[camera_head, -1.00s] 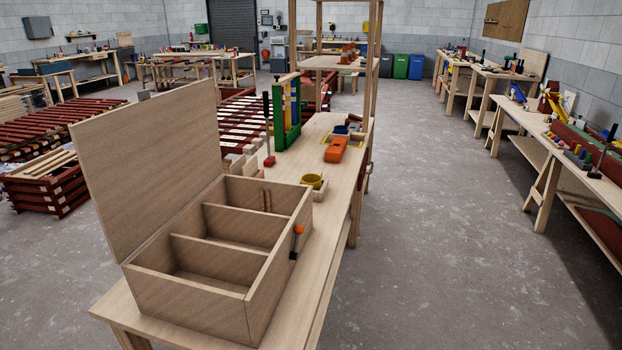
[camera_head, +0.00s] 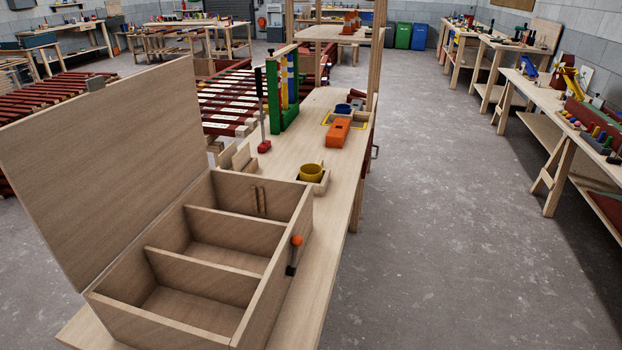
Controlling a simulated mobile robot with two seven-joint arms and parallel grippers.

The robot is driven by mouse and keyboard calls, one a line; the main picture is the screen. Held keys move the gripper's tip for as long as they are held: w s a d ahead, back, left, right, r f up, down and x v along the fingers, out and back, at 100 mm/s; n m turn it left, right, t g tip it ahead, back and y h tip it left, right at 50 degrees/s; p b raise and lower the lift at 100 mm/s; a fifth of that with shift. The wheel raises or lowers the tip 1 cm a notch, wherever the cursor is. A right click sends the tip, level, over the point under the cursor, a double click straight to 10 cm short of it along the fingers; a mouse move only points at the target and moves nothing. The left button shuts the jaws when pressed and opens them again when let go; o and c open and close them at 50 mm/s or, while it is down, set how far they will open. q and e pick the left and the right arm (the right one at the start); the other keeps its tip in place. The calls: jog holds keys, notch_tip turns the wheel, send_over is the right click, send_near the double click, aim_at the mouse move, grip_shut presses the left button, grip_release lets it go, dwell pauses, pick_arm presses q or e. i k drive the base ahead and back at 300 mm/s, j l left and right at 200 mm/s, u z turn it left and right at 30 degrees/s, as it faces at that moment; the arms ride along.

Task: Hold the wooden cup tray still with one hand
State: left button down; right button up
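The small wooden cup tray (camera_head: 322,186) sits on the workbench just behind the right back corner of the large wooden box. A yellow cup (camera_head: 311,172) stands in it. The near left part of the tray is partly hidden by the box and cup. Neither of my grippers is in view, and nothing of mine touches the tray.
The open three-compartment wooden box (camera_head: 208,265) with its raised lid (camera_head: 105,165) fills the near bench. An orange-knobbed lever (camera_head: 294,253) is on its right side. An orange block (camera_head: 338,133) and green frame (camera_head: 282,95) stand farther back. Floor to the right is clear.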

aim_at(311, 172)
jog(key=k+z, duration=0.1)
jog(key=k, duration=0.5)
jog(key=l+z, duration=0.1)
jog(key=z, duration=1)
jog(key=i+l+z, duration=0.15)
jog(key=i, duration=0.3)
jog(key=i+l+z, duration=0.1)
jog(key=i, duration=0.35)
jog(key=i+l+u, duration=0.2)
jog(key=i, duration=0.35)
jog(key=i+l+u, duration=0.2)
jog(key=i, duration=0.3)
jog(key=i+u, duration=0.3)
jog(key=i, duration=0.2)
jog(key=i+u, duration=0.3)
jog(key=i, duration=0.25)
jog(key=i+u, duration=0.2)
jog(key=i, duration=0.35)
jog(key=i+l+u, duration=0.1)
jog(key=i+u, duration=0.15)
jog(key=i, duration=0.3)
jog(key=i+u, duration=0.15)
jog(key=u, duration=0.2)
jog(key=i+u, duration=0.1)
jog(key=u, duration=0.25)
jog(key=i+l+u, duration=0.1)
jog(key=u, duration=0.25)
